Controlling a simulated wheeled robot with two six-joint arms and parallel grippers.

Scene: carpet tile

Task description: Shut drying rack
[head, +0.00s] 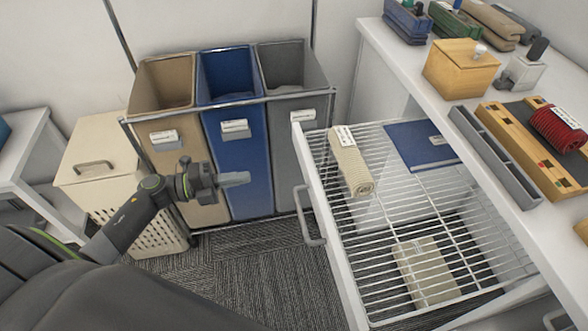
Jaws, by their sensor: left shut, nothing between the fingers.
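The drying rack (388,227) is a white wire shelf in a white frame, pulled out from under the white counter at the right. A grey handle (307,216) is on its left front face. A beige block with a label (350,162) and a blue folder (421,146) lie on the wires. A beige package (425,271) shows at the lower part of the rack; I cannot tell whether it is on or under the wires. My left gripper (236,179) is shut and empty, in the air left of the handle and apart from it. My right gripper is not in view.
Beige, blue and grey bins (236,130) in a metal frame stand behind my left gripper. A cream hamper (92,168) is left of them. The counter (384,52) above the rack holds boxes, trays and a red roll. Carpet (262,279) is clear between bins and rack.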

